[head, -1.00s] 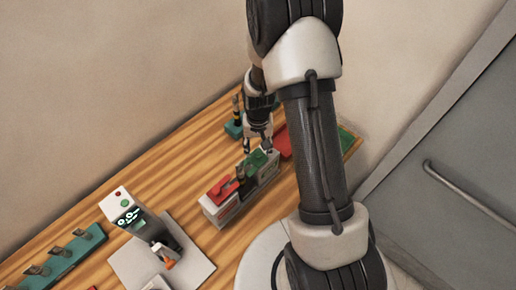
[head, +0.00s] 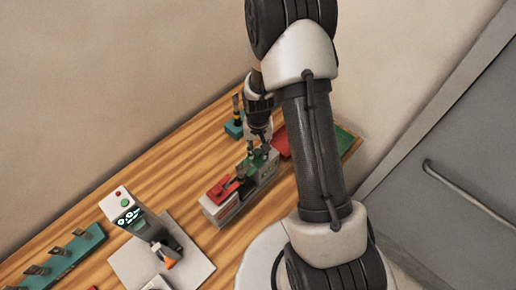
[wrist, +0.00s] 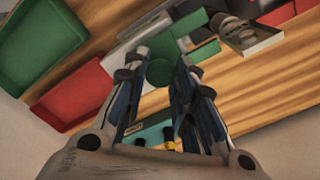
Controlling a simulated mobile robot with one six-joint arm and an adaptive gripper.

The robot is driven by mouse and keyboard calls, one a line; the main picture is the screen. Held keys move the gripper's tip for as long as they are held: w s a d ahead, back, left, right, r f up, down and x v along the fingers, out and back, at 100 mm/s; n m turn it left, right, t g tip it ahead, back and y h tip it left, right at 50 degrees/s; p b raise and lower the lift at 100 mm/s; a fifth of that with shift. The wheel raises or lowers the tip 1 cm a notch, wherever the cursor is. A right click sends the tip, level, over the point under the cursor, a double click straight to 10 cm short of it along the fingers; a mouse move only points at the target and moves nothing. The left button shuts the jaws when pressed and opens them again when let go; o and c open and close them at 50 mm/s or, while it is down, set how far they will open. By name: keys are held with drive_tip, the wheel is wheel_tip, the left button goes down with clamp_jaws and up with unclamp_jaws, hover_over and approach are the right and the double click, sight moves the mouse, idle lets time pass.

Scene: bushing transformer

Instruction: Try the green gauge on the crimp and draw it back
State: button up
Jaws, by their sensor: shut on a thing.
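My gripper (head: 258,151) is shut on the green gauge (head: 256,162), at the right end of a grey fixture block. In the wrist view, the round green grip of the gauge (wrist: 160,71) sits between my fingertips (wrist: 161,62), and its green body reaches toward the crimp. The crimp appears as a metallic, ringed part (wrist: 236,29) in a pale holder between the green gauge and a red gauge (wrist: 275,15). In the head view it is a small dark shape (head: 240,173), hard to make out. Whether gauge and crimp touch, I cannot tell.
The red gauge (head: 222,187) is on the fixture's left end. Red (wrist: 72,96) and green (wrist: 38,42) trays lie beyond the fixture. A teal stand (head: 235,128) is behind my gripper. A device with a screen (head: 128,212) and a teal rack (head: 62,254) stand at left.

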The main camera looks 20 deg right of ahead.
sight(252, 162)
clamp_jaws()
drive_tip(key=shift+s+a+b, duration=0.2)
drive_tip(key=shift+s+a, duration=0.1)
drive_tip(key=shift+a, duration=0.4)
drive_tip(key=shift+s+a+b, duration=0.2)
drive_tip(key=shift+s+a, duration=0.05)
drive_tip(key=shift+a, duration=0.45)
drive_tip(key=o, duration=0.9)
unclamp_jaws()
drive_tip(key=shift+d, duration=0.1)
drive_tip(key=shift+r, duration=0.1)
wheel_tip(252, 162, up, 12)
drive_tip(key=shift+f, duration=0.1)
